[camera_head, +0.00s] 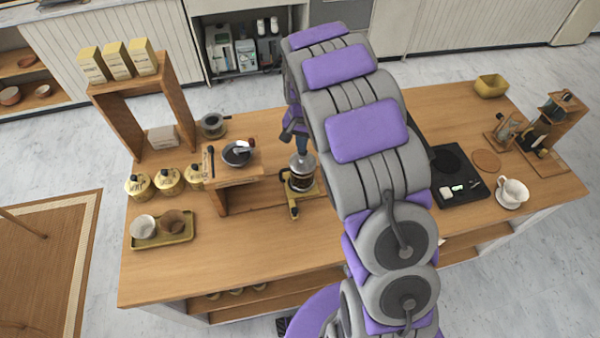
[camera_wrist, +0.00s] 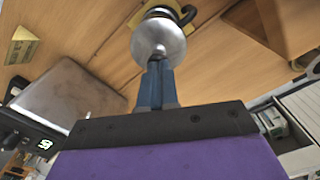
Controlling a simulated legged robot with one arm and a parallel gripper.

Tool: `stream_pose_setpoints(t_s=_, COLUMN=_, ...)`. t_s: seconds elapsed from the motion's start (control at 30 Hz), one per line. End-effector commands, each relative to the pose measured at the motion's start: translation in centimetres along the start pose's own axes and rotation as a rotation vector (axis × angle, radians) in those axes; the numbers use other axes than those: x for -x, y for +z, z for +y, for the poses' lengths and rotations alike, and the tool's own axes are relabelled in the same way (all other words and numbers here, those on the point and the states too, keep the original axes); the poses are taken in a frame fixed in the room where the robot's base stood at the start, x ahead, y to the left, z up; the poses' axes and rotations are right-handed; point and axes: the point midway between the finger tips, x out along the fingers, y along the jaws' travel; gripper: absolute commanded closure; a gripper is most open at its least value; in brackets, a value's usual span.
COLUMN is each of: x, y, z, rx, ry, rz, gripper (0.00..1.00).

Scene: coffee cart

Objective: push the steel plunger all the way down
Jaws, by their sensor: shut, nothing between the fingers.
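The coffee press (camera_head: 302,181) stands upright on the counter, with a glass body and a shiny steel top. Its steel top (camera_wrist: 159,40) shows as a rounded dome in the wrist view, and the black handle sticks out behind it. My gripper (camera_head: 302,152) comes down from above, right over the press. In the wrist view its blue fingers (camera_wrist: 157,66) are together and empty, with their tips at the dome's near edge. They look to be touching or very close to it; I cannot tell which. The plunger's rod and depth are hidden.
A wooden stand (camera_head: 232,178) with a small dark bowl is left of the press. Yellow canisters (camera_head: 168,180) and a tray (camera_head: 163,240) with cups are farther left. The front counter is clear.

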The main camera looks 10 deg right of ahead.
Motion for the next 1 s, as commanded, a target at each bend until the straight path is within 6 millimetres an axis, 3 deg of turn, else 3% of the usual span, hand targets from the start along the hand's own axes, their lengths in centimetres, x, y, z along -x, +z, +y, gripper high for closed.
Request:
stream_pose_setpoints(t_s=0.63, x=-1.3, y=0.0, z=0.0, rx=0.0, ry=0.0, rz=0.0, gripper=1.0)
stream_pose_setpoints(t_s=1.0, x=0.3, y=0.0, z=0.0, rx=0.0, ry=0.0, rz=0.0, gripper=1.0)
